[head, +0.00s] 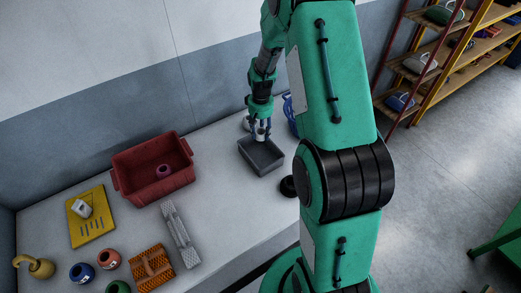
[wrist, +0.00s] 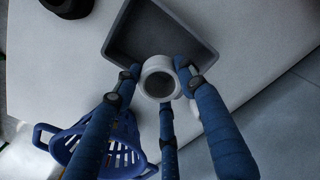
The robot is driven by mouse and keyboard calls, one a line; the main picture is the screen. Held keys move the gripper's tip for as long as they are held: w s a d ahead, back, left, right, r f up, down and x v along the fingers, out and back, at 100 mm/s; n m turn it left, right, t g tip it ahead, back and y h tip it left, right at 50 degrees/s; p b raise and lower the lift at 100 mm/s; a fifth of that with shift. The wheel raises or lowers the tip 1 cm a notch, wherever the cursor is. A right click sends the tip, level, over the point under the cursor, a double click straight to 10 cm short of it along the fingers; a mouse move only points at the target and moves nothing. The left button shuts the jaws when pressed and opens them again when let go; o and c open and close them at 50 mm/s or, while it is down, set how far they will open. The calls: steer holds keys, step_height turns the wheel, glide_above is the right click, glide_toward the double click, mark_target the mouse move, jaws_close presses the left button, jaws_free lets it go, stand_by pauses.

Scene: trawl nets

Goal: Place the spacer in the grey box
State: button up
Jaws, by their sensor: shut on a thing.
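The spacer, a white ring-shaped piece (wrist: 160,78), is between the blue fingers of my gripper (head: 260,132) and is held by them. In the wrist view its round opening faces the camera. The grey box (head: 262,168) is a shallow open tray on the table, directly below my gripper in the head view. In the wrist view the grey box (wrist: 165,30) lies beyond the fingertips, and the spacer overlaps its near edge. The spacer appears above the box's back side; its exact height is hard to tell. The visible box floor looks empty.
A blue basket (wrist: 85,140) stands close beside my fingers. A black round part (head: 288,186) lies right of the box. A red bin (head: 150,185) with a pink ring, a grey bar (head: 180,235), a yellow board (head: 92,216) and several small pots are left.

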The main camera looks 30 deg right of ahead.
glide_above(260, 157)
step_height(260, 157, down, 4)
steer(key=shift+s+f, duration=0.1)
steer(key=shift+f, duration=0.05)
steer(key=shift+f, duration=0.1)
stand_by(0.3)
steer(key=shift+f+b, duration=0.3)
steer(key=shift+f, duration=2.75)
steer(key=shift+f, duration=1.9)
steer(key=shift+f+b, duration=0.1)
steer(key=shift+b, duration=0.2)
steer(key=o, duration=1.1)
steer(key=shift+o, duration=0.2)
